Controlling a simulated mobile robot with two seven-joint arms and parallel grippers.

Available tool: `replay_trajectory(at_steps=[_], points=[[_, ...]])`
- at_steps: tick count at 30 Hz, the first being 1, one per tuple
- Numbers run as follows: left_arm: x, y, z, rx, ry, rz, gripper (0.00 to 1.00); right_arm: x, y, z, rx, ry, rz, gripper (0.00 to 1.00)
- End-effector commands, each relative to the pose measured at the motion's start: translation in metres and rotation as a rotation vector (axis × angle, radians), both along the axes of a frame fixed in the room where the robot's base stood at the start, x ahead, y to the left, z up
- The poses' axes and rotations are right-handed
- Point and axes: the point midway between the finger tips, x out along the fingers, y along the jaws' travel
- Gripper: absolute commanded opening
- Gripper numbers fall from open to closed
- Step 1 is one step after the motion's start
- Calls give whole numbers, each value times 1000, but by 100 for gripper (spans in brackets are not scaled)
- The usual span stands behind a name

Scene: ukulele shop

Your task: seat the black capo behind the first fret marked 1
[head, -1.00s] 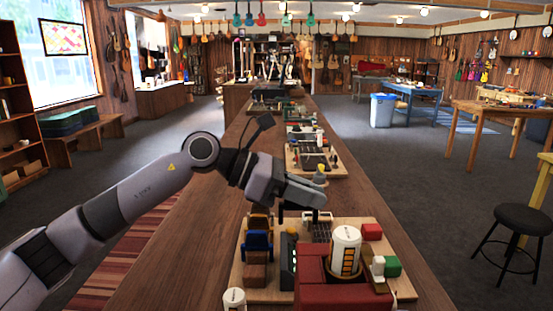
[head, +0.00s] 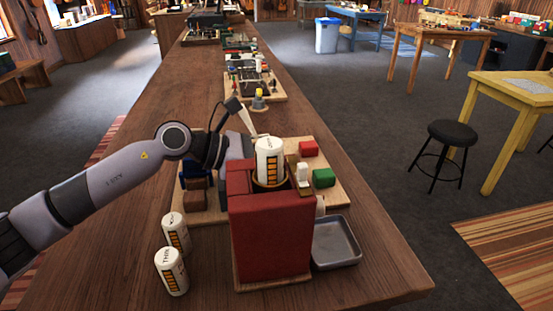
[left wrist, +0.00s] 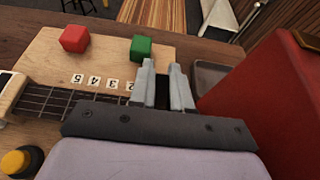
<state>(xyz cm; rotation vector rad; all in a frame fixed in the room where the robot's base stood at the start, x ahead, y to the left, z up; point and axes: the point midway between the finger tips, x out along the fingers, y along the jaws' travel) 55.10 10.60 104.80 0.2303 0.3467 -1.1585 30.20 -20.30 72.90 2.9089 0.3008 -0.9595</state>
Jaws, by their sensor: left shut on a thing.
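My left gripper (left wrist: 166,80) is shut on a dark piece (left wrist: 163,95), likely the black capo, which mostly hides between the fingers. In the left wrist view they are over the right part of the ukulele neck (left wrist: 45,98), beside the number tile 2 (left wrist: 130,86). Tiles 5, 4 and 3 run to its left; tile 1 is not visible, and I cannot tell whether the capo touches the neck. In the head view my left gripper's body (head: 238,148) shows, but its fingertips hide behind the white can (head: 270,160) and red block (head: 270,235). My right gripper is not in view.
A green cube (head: 323,178) and a red cube (head: 308,148) sit on the wooden board. A grey tray (head: 335,243) stands right of the tall red block. Two white cans (head: 175,232) stand at its left. The bench front right is clear.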

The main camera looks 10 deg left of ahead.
Motion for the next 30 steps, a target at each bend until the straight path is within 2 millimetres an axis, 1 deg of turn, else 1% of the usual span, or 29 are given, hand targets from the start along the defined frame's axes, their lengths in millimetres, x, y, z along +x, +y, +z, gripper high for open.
replay_trajectory(at_steps=[1,6,22,30], points=[[0,0,-8,0,1,0,0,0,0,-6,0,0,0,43],[0,0,-14,-1,-1,0,0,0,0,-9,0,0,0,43],[0,0,-13,-1,-1,-1,0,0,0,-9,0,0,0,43],[0,0,-13,-1,0,-1,0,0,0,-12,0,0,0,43]])
